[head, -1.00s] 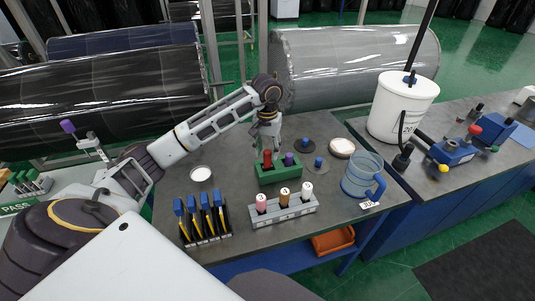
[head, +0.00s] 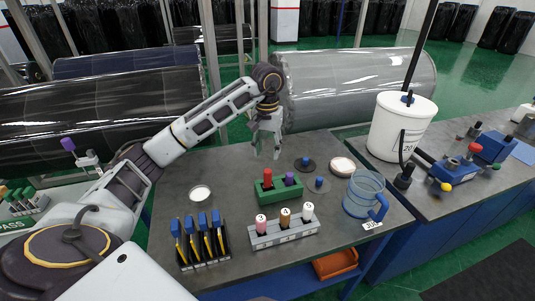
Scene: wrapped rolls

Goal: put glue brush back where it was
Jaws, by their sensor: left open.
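My left gripper (head: 266,153) hangs fingers down above the back of the grey table, behind the green holder. Its fingers are apart with nothing between them. The green holder (head: 266,195) bears a red-topped item (head: 268,177) and a purple-topped item (head: 289,179), both upright. I cannot tell for sure which item is the glue brush. Several blue-topped tools (head: 204,220) with yellow parts stand in a black rack at the front left. My right gripper is not in view.
A grey rack (head: 286,236) with three numbered bottles stands in front of the green holder. A blue clear jug (head: 359,193) stands at right, near two dark discs with blue knobs and a pale round dish (head: 342,166). A white bucket (head: 402,125) stands farther right.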

